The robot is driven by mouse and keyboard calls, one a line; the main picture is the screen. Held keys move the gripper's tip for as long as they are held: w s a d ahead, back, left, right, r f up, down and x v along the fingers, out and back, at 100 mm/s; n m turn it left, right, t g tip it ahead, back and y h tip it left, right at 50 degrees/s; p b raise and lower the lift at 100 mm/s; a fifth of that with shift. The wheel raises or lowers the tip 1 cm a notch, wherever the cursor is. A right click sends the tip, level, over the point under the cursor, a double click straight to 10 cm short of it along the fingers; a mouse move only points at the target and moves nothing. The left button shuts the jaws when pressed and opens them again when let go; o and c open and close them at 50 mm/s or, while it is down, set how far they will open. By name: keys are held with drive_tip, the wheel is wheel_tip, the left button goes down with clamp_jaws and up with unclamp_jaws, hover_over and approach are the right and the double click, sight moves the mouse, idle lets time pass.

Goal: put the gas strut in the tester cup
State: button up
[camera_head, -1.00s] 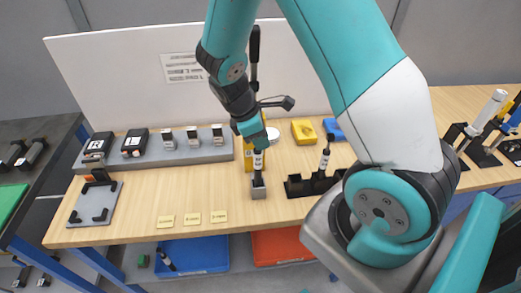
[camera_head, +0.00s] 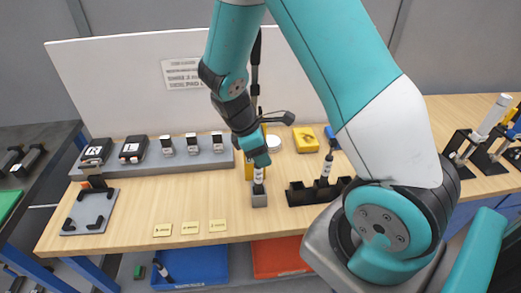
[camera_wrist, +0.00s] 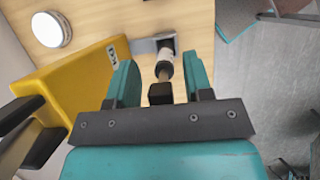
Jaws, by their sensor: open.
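The gas strut (camera_head: 258,177) has a white-labelled dark body and stands roughly upright in the small grey tester cup (camera_head: 260,199) at the table's front half. In the wrist view the strut (camera_wrist: 165,60) runs between my fingers, its dark end toward me and its far end at the grey cup (camera_wrist: 146,46). My gripper (camera_wrist: 161,80) is open, with its teal fingers on either side of the strut and gaps showing. In the head view my gripper (camera_head: 257,160) is just above the cup and hides the strut's upper part.
A black rack (camera_head: 300,195) holding another strut (camera_head: 327,168) stands right of the cup. A yellow device (camera_wrist: 85,80) is close beside my gripper. Yellow cards (camera_head: 190,228) lie front left. Blue (camera_head: 190,266) and red (camera_head: 275,256) bins are below the table edge.

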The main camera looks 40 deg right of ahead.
drive_tip(key=s+a+b+v, duration=0.1)
drive_tip(key=b+v, duration=0.2)
drive_tip(key=v, duration=1)
drive_tip(key=s+a+r+m+t+y, duration=0.1)
drive_tip(key=s+a+r+m+y, duration=0.1)
drive_tip(key=s+a, duration=0.6)
drive_tip(key=s+a+r+m+t+y, duration=0.1)
drive_tip(key=s+a+r+y, duration=0.3)
drive_tip(key=s+a, duration=0.4)
drive_tip(key=shift+s+m+t+y, duration=0.3)
drive_tip(key=shift+s+m+y, duration=0.3)
drive_tip(key=shift+s+y, duration=0.25)
drive_tip(key=shift+o, duration=0.3)
drive_tip(key=shift+w, duration=0.15)
